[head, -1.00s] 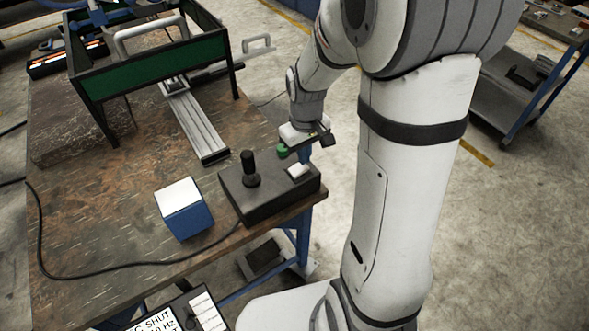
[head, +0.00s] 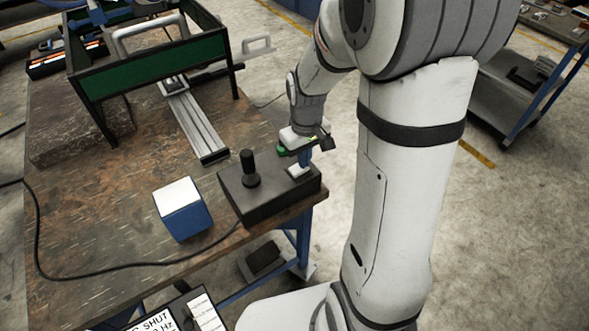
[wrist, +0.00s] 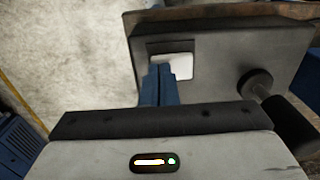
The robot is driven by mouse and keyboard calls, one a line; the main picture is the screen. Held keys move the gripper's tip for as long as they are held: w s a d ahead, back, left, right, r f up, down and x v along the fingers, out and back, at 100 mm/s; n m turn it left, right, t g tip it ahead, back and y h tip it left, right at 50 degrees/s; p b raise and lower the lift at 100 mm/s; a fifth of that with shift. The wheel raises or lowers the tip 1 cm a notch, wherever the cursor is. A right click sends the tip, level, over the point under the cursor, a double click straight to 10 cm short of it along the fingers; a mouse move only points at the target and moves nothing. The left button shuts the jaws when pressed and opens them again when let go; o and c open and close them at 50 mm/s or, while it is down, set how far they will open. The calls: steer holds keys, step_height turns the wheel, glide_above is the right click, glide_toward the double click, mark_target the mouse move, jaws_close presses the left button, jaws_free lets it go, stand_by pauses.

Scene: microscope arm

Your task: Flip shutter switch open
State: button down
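A dark control box (head: 243,202) sits at the table's right front corner. The white shutter switch (head: 295,171) is a small rocker in a recess on its top, and it also shows in the wrist view (wrist: 181,66). My gripper (head: 304,168) is at the switch, pointing down. In the wrist view its two blue fingers (wrist: 160,70) are together with nothing between them. They cover the switch's left part; I cannot tell whether they touch it.
A black joystick (head: 250,168) stands on the same box left of the switch. A blue and white cube (head: 182,209) is to its left. A display reading "SHUT" (head: 155,322) shows at the bottom. A green and black frame (head: 150,65) stands behind.

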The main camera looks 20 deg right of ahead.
steer(key=shift+r+p, duration=2.65)
steer(key=shift+r, duration=0.8)
steer(key=s+a+r+m+t, duration=0.1)
steer(key=s+r+m+t, duration=0.2)
steer(key=s+r, duration=0.8)
steer(key=s, duration=0.3)
steer(key=shift+r+m, duration=0.2)
steer(key=shift+m, duration=0.1)
